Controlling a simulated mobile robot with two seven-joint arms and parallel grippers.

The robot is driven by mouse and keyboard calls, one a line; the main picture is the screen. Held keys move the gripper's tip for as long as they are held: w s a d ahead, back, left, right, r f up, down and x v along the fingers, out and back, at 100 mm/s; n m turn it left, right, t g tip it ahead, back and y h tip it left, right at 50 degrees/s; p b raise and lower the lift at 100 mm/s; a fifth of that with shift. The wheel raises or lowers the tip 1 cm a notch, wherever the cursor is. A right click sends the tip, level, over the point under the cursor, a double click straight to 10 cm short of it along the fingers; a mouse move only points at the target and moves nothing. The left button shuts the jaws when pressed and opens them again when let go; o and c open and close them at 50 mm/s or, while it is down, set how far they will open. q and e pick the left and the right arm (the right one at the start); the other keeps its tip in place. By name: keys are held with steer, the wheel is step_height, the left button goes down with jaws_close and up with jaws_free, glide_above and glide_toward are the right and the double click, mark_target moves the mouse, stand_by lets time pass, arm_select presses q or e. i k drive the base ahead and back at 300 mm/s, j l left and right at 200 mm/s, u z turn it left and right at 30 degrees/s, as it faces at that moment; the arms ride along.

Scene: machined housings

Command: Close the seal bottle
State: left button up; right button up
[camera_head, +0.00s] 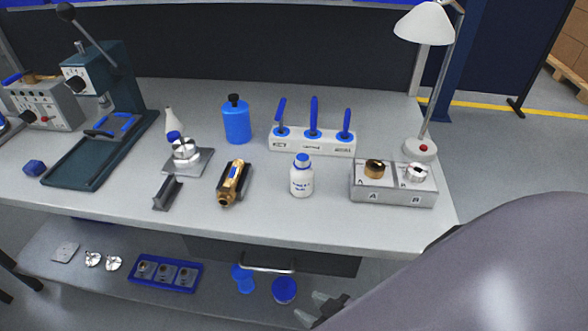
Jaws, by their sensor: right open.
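A white bottle (302,183) with dark lettering stands upright near the front middle of the bench; I take it to be the seal bottle. A blue cap (303,160) shows at its top; I cannot tell whether it is seated tight. My right gripper (313,309) is low in the picture, in front of the bench and below its top, well apart from the bottle. Its fingers are apart and empty. My large grey arm link covers the lower right. My left gripper is out of view.
A grey block with A and B seats (392,198) stands right of the bottle, a brass-coloured part (232,186) left. A lamp (424,24) stands right. The drawer handle (267,268) projects below the bench edge.

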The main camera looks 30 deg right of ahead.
mark_target(301, 174)
steer(key=i+j+z, duration=0.3)
steer(key=j, duration=0.8)
steer(key=i+j+z, duration=0.25)
steer(key=j, duration=0.85)
steer(key=j+z, duration=0.3)
steer(key=j, duration=0.8)
steer(key=k, duration=0.05)
